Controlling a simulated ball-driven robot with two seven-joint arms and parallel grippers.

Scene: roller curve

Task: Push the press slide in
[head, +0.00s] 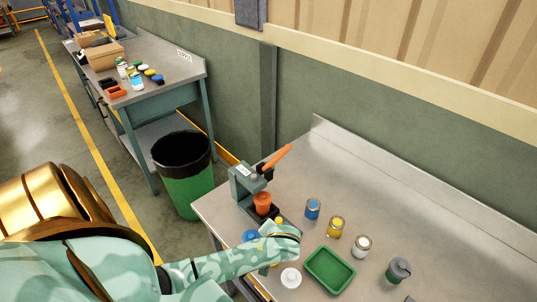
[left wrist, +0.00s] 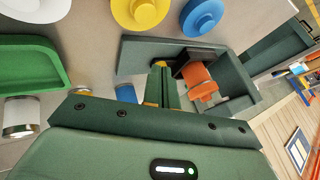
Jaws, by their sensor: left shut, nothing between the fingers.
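The green press (head: 243,184) stands at the left end of the metal bench, with an orange lever (head: 275,159) raised and an orange ram (head: 262,204) below. In the left wrist view the press base (left wrist: 135,52) lies just beyond my fingers, and the orange ram (left wrist: 200,80) is right of them. A dark part that may be the slide (left wrist: 190,62) sits beside the ram; its travel is hard to tell. My left gripper (left wrist: 160,70) is shut and empty, its tips over or at the base's front; contact is unclear. In the head view my forearm hides part of the base.
Blue (head: 312,208), yellow (head: 335,227) and white (head: 361,246) jars and a dark-lidded container (head: 398,270) stand right of the press. A green tray (head: 330,270) and white lid (head: 291,278) lie near the front. A green bin (head: 188,180) stands beyond the bench.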

